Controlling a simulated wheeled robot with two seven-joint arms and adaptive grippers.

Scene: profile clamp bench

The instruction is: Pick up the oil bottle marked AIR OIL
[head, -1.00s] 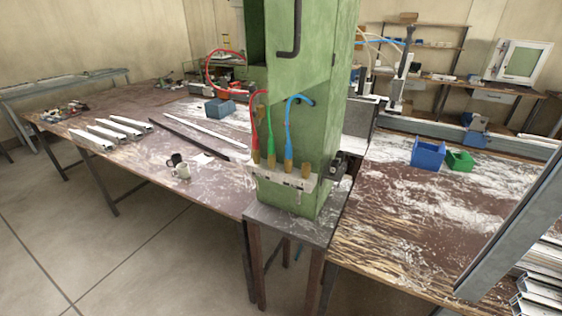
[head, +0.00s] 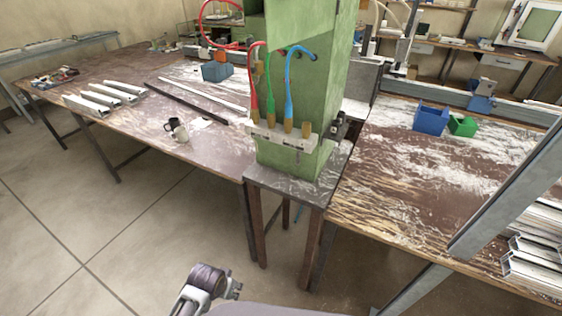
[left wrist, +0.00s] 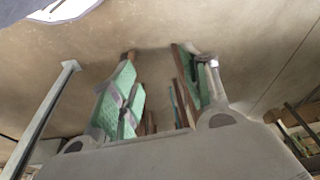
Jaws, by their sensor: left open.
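I cannot make out an oil bottle marked AIR OIL in either view. My left gripper (head: 207,284) shows at the bottom of the head view, low over the floor in front of the benches, only partly in frame. In the left wrist view its two green-padded fingers (left wrist: 158,92) stand apart with nothing held between them. My right gripper is in neither view.
A green column (head: 300,95) with red, green and blue hoses stands on a small table (head: 290,187) between two worn benches. The left bench holds mugs (head: 177,130) and metal profiles (head: 104,98). Blue (head: 430,120) and green (head: 462,126) bins sit on the right bench.

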